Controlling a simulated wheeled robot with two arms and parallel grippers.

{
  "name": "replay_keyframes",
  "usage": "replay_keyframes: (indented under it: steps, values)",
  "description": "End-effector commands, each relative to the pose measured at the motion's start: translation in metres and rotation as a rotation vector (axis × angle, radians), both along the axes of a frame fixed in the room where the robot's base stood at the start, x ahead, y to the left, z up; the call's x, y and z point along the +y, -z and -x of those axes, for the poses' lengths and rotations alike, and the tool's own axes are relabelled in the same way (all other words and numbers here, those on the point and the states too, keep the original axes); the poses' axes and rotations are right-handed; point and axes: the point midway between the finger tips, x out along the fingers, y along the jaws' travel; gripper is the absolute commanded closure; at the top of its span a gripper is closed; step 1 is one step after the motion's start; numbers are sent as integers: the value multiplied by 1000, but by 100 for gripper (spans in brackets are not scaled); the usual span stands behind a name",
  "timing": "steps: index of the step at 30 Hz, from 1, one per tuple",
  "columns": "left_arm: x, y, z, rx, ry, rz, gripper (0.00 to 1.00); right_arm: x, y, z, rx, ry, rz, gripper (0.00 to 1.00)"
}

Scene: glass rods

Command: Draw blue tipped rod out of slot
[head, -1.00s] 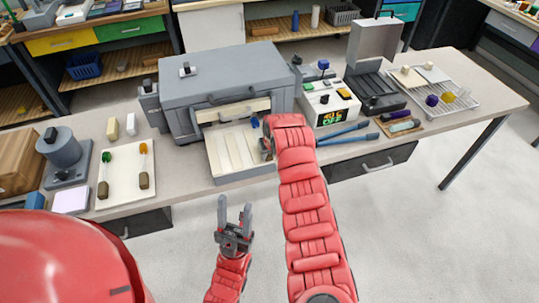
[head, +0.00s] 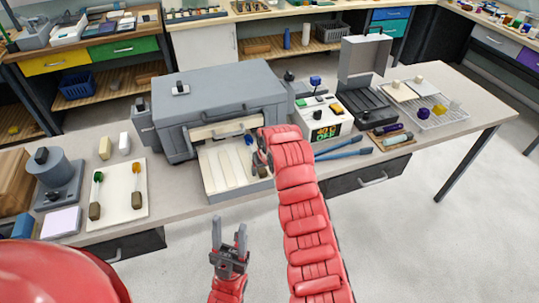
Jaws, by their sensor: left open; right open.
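A grey box-shaped furnace (head: 215,95) stands on the bench with its front opening facing me. A pale slotted tray (head: 222,180) sticks out of it. A small blue tip (head: 249,140) shows at the tray's right side near the opening; the rest of that rod is mostly hidden by my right gripper and arm. My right gripper (head: 260,165) is open over the tray's right side, just in front of the blue tip. Contact with the rod cannot be told. My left gripper (head: 229,243) is open and empty, pointing up in front of the bench edge.
A white board (head: 118,202) at the left holds a green-tipped rod (head: 97,192) and an orange-tipped rod (head: 136,183).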

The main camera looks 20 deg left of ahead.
Motion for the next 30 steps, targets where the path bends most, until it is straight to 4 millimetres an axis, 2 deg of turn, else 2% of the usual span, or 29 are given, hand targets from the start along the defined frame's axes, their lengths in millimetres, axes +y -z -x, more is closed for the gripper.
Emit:
replay_keyframes:
  steps: [9,14,24,30]
  values:
    - [0,25,0,0,0,0,50,-13,-54,18,-11,-1,-4,31]
    - [0,18,0,0,0,0,50,-20,-93,32,-4,-3,2,31]
    - [0,2,0,0,0,0,50,-28,-128,44,-1,-2,3,31]
    - [0,-1,0,0,0,0,50,-31,-137,47,-2,-1,1,31]
